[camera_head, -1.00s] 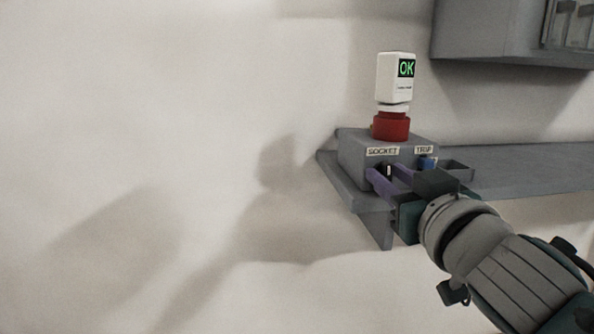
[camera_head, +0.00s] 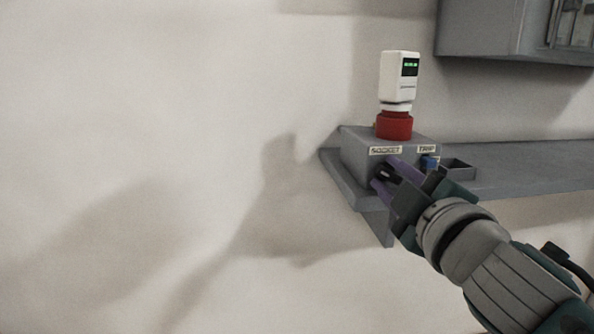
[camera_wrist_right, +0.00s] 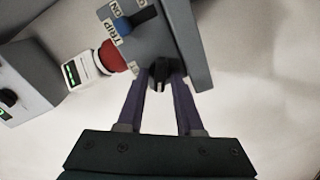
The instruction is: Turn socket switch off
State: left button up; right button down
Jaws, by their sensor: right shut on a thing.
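The grey socket box (camera_head: 362,160) sits on a wall shelf, with a "SOCKET" label above its dark switch knob. My right gripper (camera_head: 384,174) is shut on the socket switch, its two purple fingers reaching the box front at a tilt. In the right wrist view the black knob (camera_wrist_right: 159,72) lies between the fingertips. In the head view the fingers partly hide the knob. A white device (camera_head: 399,77) stands upright in a red plug base (camera_head: 394,125) on top of the box. Its display shows small green text. My left gripper is not in view.
A blue switch (camera_head: 429,162) under the "TRIP" label sits just right of my fingers. The grey shelf (camera_head: 530,163) runs right. A grey cabinet (camera_head: 480,30) hangs above. The wall at left is bare.

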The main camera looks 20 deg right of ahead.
jog(key=n, duration=0.4)
jog(key=shift+n, duration=0.9)
jog(key=c, duration=0.8)
grip_release()
jog(key=shift+f, duration=0.1)
jog(key=shift+c, duration=0.2)
jog(key=shift+s, duration=0.1)
